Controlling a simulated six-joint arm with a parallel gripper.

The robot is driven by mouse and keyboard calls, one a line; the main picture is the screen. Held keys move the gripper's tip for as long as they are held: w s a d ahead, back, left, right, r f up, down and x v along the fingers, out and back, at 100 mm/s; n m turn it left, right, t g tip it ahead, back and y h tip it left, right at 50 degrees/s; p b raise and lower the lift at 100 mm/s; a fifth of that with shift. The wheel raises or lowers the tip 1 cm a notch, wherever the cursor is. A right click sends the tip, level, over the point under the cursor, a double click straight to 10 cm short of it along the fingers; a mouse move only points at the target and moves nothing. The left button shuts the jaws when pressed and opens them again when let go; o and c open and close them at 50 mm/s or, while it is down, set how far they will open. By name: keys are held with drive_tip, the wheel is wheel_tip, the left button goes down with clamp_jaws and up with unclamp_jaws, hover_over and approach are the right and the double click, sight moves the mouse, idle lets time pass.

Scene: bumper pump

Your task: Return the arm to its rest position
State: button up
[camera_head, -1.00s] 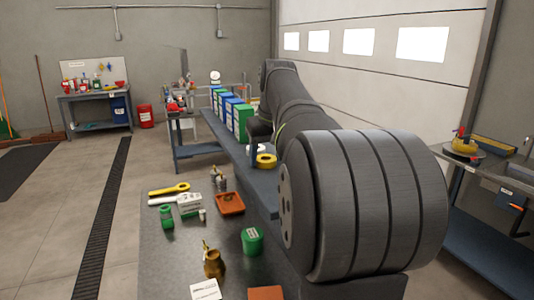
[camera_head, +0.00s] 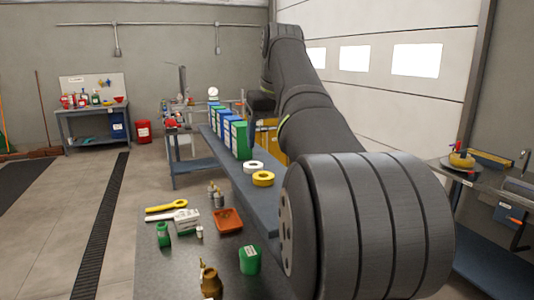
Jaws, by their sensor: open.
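My arm runs from a large dark grey ribbed joint at the right front up and back to a raised bend near the top middle. Beyond that bend, a small dark part of my arm shows above the bench, left of the upper link. No gripper fingers can be made out; the far end of the arm is hidden behind its own links. Nothing held can be seen.
Below lies a grey bench (camera_head: 200,262) with a green canister (camera_head: 250,260), orange tray (camera_head: 228,221), yellow-handled tool (camera_head: 167,207) and brass pump (camera_head: 210,280). Behind it, a long shelf (camera_head: 245,190) bears boxes (camera_head: 240,140) and a yellow tape roll (camera_head: 263,179).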

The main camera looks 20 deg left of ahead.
sight(264, 176)
drive_tip(key=shift+s+d+r, duration=0.15)
drive_tip(key=shift+d+r, duration=0.05)
drive_tip(key=shift+r, duration=0.5)
drive_tip(key=shift+f, duration=0.15)
drive_tip(key=x, duration=1.1)
drive_tip(key=shift+a+f, duration=0.1)
drive_tip(key=shift+f, duration=0.2)
drive_tip(key=shift+r, duration=1.7)
drive_tip(key=shift+f, duration=0.1)
